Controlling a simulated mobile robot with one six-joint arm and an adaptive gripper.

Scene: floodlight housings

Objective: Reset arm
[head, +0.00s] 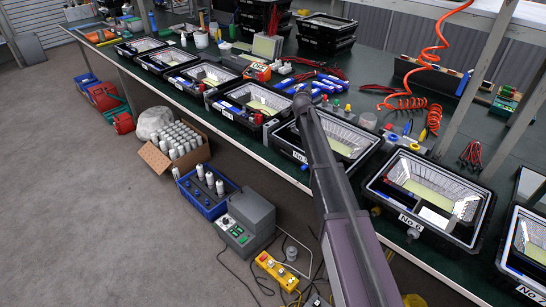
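My arm (345,225) rises from the bottom edge, right of centre, and reaches up over the front row of housings on the bench. Its dark upper end lies in front of one floodlight housing (352,139) and hides part of it. I cannot make out gripper fingers at that end, so the gripper's state and whether it holds anything do not show.
The long dark-green bench (455,165) carries a row of black floodlight housings, one labelled No.6 (412,222). A coiled orange hose (430,62) hangs above it. A cardboard box (158,158), blue crate (190,202) and grey machine (248,222) stand below.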

